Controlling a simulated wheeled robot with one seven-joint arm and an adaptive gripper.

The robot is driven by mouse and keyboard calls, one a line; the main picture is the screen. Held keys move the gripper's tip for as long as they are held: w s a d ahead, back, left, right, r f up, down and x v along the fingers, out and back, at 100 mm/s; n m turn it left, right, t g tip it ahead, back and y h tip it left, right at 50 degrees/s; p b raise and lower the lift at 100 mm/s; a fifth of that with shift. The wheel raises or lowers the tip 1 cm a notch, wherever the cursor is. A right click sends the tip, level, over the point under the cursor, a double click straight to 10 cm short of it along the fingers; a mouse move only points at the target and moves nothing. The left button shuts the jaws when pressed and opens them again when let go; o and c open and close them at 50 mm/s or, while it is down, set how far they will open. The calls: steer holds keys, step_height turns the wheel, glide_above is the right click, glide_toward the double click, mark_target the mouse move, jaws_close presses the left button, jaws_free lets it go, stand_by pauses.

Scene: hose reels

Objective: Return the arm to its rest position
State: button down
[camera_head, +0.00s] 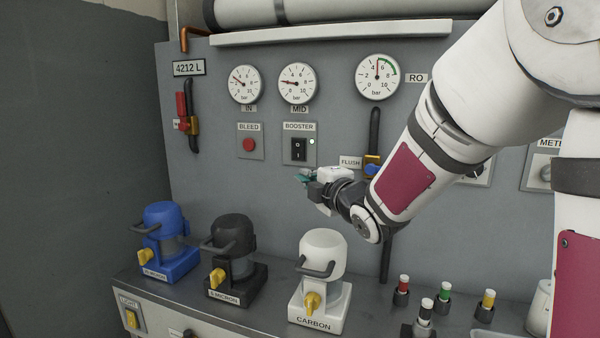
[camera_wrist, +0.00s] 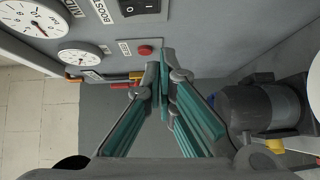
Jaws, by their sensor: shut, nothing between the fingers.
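My white arm (camera_head: 465,100) with dark red panels reaches in from the right in the head view. My gripper (camera_head: 304,178) is in front of the grey panel, just below the booster switch (camera_head: 299,150) and above the filter housings. In the wrist view my gripper (camera_wrist: 161,70) shows its teal-padded fingers with the tips together. It is shut and empty. The fingers point along the panel towards the red bleed button (camera_wrist: 145,50). Whether any finger touches the panel cannot be told.
A blue housing (camera_head: 165,240), a black housing (camera_head: 236,255) and a white carbon housing (camera_head: 322,265) stand on the bench below. Gauges (camera_head: 297,84), a red-handled valve (camera_head: 184,120) and a blue flush valve (camera_head: 372,166) are on the panel. Coloured-cap vials (camera_head: 403,288) stand at the front right.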

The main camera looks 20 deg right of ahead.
steer(key=shift+s, duration=0.2)
steer(key=s+f+m+g+h, duration=0.1)
steer(key=s+f+m+g, duration=0.4)
steer(key=s, duration=0.9)
steer(key=s+a+f+m+g+h, duration=0.1)
steer(key=s+f+m+g, duration=0.2)
steer(key=s+m+g, duration=0.75)
steer(key=s+f+m+h, duration=0.1)
steer(key=s+f+m, duration=0.3)
steer(key=s, duration=1.4)
step_height(320, 180, up, 17)
steer(key=s+t+p, duration=0.1)
steer(key=t+p, duration=0.1)
steer(key=p, duration=1.3)
steer(key=shift+s+a, duration=0.15)
steer(key=shift+s, duration=0.15)
